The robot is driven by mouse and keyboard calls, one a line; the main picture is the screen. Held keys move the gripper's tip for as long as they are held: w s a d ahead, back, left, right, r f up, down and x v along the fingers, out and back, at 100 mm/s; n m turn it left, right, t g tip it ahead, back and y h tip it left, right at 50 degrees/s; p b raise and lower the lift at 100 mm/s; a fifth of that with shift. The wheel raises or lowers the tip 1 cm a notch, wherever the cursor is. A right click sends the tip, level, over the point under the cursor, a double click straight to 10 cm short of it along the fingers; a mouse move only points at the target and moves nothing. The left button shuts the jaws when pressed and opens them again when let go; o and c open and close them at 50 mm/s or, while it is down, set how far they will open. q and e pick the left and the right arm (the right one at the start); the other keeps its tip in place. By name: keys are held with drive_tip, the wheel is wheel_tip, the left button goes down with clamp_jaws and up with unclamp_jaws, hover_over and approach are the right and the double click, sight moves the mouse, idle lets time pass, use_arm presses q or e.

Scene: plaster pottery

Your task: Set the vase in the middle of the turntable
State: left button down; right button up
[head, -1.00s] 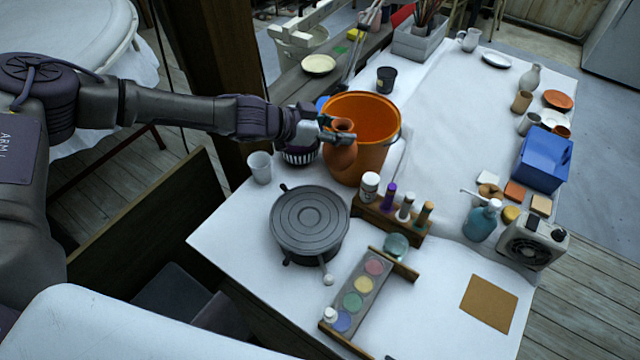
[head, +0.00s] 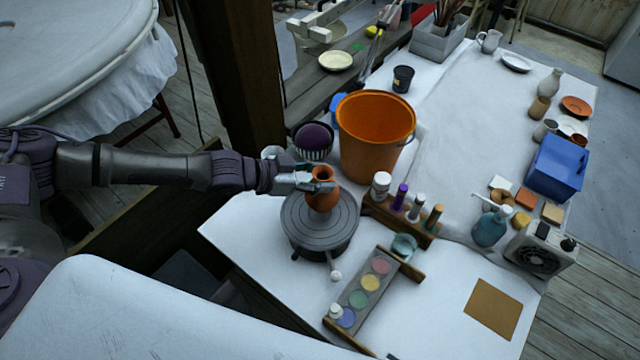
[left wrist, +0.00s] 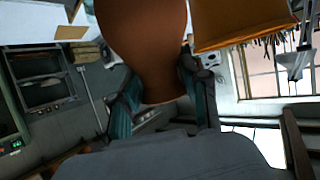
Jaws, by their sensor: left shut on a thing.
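The terracotta vase (head: 322,197) is upright over the far half of the grey turntable (head: 318,240) in the head view. I cannot tell whether its base touches the disc. My left gripper (head: 318,180) is shut on the vase at its neck, coming from the left. In the left wrist view the vase (left wrist: 145,40) fills the upper middle, between the two fingers of the left gripper (left wrist: 155,95). The front part of the turntable's top is bare. My right gripper is not in view.
An orange bucket (head: 372,150) stands just behind the turntable. A wooden rack of bottles (head: 395,222) is at its right, and a paint palette (head: 367,290) lies in front right. A purple-and-white round thing (head: 314,140) sits behind the gripper. The table's left edge is close to the turntable.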

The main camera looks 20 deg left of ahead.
use_arm(q)
wheel_tip(320, 180, down, 3)
drive_tip(key=shift+w+f+p, duration=0.1)
drive_tip(key=shift+f+p, duration=0.05)
drive_tip(key=shift+p, duration=0.2)
drive_tip(key=shift+f, duration=0.15)
drive_tip(key=c, duration=0.6)
unclamp_jaws()
drive_tip(key=shift+f, duration=0.1)
drive_tip(key=shift+o, duration=0.2)
drive_tip(key=shift+r, duration=0.3)
drive_tip(key=v, duration=1.2)
